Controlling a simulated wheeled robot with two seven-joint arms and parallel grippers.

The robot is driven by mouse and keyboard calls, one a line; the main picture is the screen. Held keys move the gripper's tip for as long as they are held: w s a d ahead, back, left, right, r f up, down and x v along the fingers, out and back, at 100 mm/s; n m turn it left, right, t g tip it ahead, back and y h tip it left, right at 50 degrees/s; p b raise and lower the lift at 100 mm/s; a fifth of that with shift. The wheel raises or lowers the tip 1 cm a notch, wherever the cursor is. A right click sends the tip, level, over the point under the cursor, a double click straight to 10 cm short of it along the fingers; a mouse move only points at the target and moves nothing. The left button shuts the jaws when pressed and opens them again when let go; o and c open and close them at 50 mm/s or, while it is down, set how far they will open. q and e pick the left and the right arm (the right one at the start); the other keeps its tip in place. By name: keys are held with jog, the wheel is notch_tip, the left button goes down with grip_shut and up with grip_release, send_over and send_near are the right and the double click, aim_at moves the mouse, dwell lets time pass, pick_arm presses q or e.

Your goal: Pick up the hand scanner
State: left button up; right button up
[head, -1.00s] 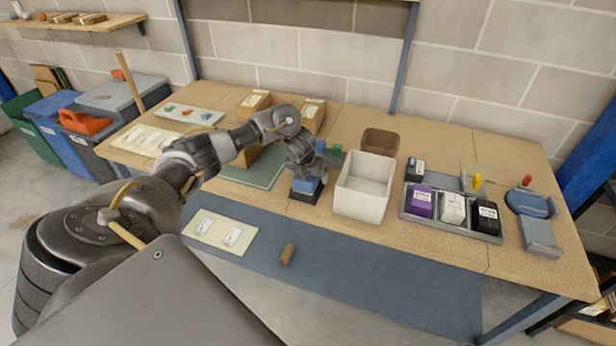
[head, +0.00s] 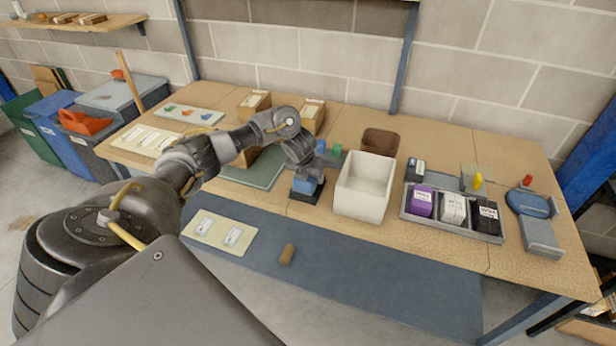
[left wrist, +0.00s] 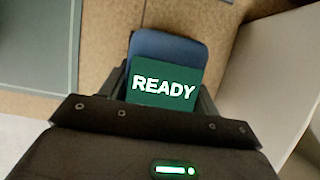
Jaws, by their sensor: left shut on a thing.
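The hand scanner is a blue device (head: 306,185) in the head view, at a dark base on the bench just left of a white bin. In the left wrist view the scanner (left wrist: 168,47) shows its blue end and a green screen reading "READY". My left gripper (head: 304,172) reaches down over it from above. It is shut on the scanner, with a dark finger on each side of the screen in the left wrist view (left wrist: 163,95). The scanner's lower part is hidden by the gripper. My right gripper is not in view.
The white bin (head: 345,200) stands close at right, with a brown box (head: 380,141) behind it. A grey tray (head: 446,226) with purple, white and black packs sits farther right. Cardboard boxes and a green mat (head: 233,179) lie to the left. The bench's front strip is mostly clear.

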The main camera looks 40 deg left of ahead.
pick_arm(q)
jog(key=shift+c, duration=0.3)
jog(key=shift+r, duration=0.35)
jog(key=shift+w+r, duration=0.1)
jog(key=shift+r, duration=0.3)
jog(key=v, duration=0.3)
jog(key=shift+w+a+r, duration=0.1)
jog(key=shift+w+r, duration=0.2)
jog(key=s+d+r+p, duration=0.1)
jog(key=r, duration=0.1)
jog(key=s+d+r+p, duration=0.1)
jog(key=r, duration=0.1)
jog(key=s+d+r+p, duration=0.1)
jog(key=shift+s+r+p, duration=0.25)
jog(key=shift+r+p, duration=0.1)
jog(key=shift+r, duration=0.05)
jog(key=s+d+r+p, duration=0.2)
jog(key=s+d+r, duration=0.1)
jog(key=s+d, duration=0.3)
jog(key=shift+s, duration=0.5)
